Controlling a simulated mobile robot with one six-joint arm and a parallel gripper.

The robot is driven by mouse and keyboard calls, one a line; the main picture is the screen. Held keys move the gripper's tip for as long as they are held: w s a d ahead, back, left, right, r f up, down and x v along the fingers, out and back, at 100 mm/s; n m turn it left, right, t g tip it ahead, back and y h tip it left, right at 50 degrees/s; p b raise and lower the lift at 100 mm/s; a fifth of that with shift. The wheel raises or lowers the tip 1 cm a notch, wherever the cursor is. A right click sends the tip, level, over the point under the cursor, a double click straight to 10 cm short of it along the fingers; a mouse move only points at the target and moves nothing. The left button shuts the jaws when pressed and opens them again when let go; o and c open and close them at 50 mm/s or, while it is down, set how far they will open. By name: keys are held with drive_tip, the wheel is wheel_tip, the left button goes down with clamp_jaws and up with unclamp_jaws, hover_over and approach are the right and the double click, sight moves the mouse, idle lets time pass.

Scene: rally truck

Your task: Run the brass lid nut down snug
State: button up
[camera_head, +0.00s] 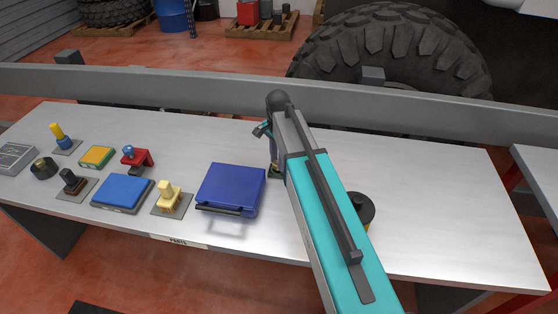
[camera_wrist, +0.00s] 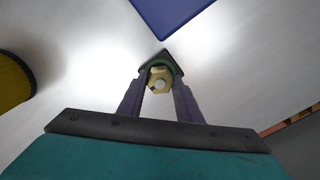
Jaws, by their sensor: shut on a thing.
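The brass lid nut (camera_wrist: 161,76) shows in the wrist view as a hexagon with a pale stud end in its middle. A dark green round part (camera_wrist: 146,71) lies around or under it, on a dark pointed plate. My gripper (camera_wrist: 160,88) is shut on the nut, with one finger on each side. In the head view my gripper (camera_head: 272,164) points down at the bench just right of the blue case, and my arm hides most of the nut and its seat. I cannot tell how far down the nut sits.
The blue case (camera_head: 231,189) stands close to the left of my gripper. A black and yellow round part (camera_head: 361,208) is partly behind my arm. Several small parts, including a blue block (camera_head: 123,191), stand on the left of the bench (camera_head: 450,215). A grey rail (camera_head: 200,88) runs behind it.

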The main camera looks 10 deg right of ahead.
drive_tip(key=shift+r, duration=0.1)
drive_tip(key=o, duration=1)
drive_tip(key=shift+s+r, duration=0.1)
drive_tip(key=shift+s, duration=0.05)
drive_tip(key=shift+o, duration=0.2)
wheel_tip(320, 180, up, 14)
drive_tip(key=b, duration=0.3)
drive_tip(key=shift+f, duration=0.2)
